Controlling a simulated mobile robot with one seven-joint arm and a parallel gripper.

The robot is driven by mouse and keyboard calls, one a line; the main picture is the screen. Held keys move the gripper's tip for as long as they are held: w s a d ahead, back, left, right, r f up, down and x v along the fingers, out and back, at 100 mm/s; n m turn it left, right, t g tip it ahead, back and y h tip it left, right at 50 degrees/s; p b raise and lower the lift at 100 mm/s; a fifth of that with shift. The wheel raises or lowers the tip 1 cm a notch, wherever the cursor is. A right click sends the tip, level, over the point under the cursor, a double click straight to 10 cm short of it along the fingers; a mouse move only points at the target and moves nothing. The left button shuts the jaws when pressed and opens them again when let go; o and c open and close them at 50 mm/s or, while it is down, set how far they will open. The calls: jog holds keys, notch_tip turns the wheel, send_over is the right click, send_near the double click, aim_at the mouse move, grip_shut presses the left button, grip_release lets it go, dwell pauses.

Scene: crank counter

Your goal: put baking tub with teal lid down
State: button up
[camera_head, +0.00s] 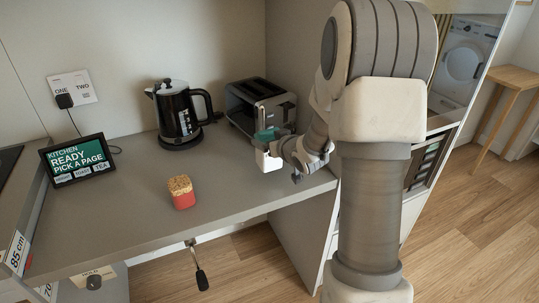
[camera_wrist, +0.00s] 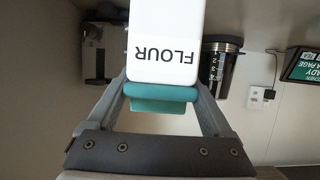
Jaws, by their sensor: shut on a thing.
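The baking tub (camera_head: 268,160) is white with a teal lid (camera_head: 266,134). It is upright at the right end of the counter, in front of the toaster. My gripper (camera_head: 284,151) reaches it from the right and is shut on it. In the wrist view, which is upside down, the white tub (camera_wrist: 165,45) reads FLOUR and its teal lid (camera_wrist: 160,92) lies between the two fingers of my gripper (camera_wrist: 164,98). I cannot tell whether the tub's base touches the counter. My arm hides the counter's right end.
The grey counter (camera_head: 130,215) has clear room left of the tub. A black kettle (camera_head: 178,115), a toaster (camera_head: 260,105) and a tablet (camera_head: 78,161) stand behind. A crank (camera_head: 199,270) hangs below the front edge.

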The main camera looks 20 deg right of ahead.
jog(key=shift+f+b, duration=0.45)
jog(key=shift+f, duration=1.45)
jog(key=shift+f, duration=0.25)
jog(key=o, duration=1.5)
jog(key=shift+r, duration=0.1)
jog(key=shift+r, duration=0.1)
jog(key=p+v, duration=0.1)
jog(key=v, duration=1.1)
jog(key=shift+r, duration=0.1)
